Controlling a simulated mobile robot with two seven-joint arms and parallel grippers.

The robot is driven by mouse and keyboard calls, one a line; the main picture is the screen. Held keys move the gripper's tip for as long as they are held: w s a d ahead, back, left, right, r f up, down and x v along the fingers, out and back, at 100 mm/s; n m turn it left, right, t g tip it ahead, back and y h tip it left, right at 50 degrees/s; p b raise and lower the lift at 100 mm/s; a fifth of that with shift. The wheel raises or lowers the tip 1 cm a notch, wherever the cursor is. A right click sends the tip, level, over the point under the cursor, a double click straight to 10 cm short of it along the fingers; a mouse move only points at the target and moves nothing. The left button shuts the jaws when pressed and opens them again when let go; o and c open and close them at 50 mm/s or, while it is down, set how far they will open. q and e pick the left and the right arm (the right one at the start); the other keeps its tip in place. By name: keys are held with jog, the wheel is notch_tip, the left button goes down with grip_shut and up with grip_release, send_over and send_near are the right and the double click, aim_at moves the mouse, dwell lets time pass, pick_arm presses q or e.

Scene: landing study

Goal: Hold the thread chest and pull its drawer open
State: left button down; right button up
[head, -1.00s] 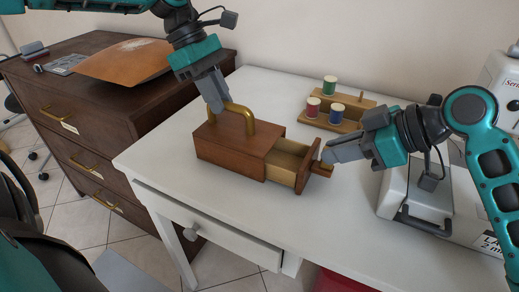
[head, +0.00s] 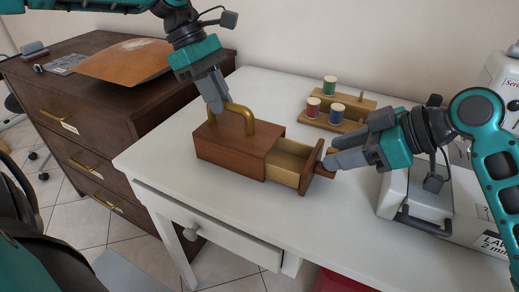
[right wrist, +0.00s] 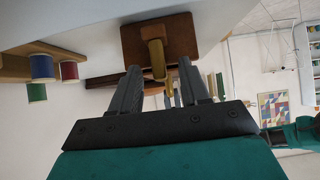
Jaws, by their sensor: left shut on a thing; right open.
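The thread chest (head: 228,150) is a small brown wooden box with a brass handle on top, standing on the white table. My left gripper (head: 217,108) is shut on the brass handle at its left side. The drawer (head: 292,163) is pulled partly out of the chest's right end, and its pale inside looks empty. My right gripper (head: 332,155) is open at the drawer front's knob. In the right wrist view the drawer front (right wrist: 178,38) and its knob (right wrist: 155,50) lie just beyond the open fingers (right wrist: 160,80), the knob between them in the picture.
A wooden spool rack (head: 345,125) with red, blue and green spools stands behind the drawer on the white table (head: 240,205). A pale sewing machine (head: 430,205) is at the right. A dark dresser (head: 90,110) stands at the left.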

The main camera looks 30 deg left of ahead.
jog(key=v, duration=1.2)
jog(key=shift+r, duration=0.1)
pick_arm(q)
jog(key=c, duration=1)
grip_release()
jog(key=shift+r, duration=0.1)
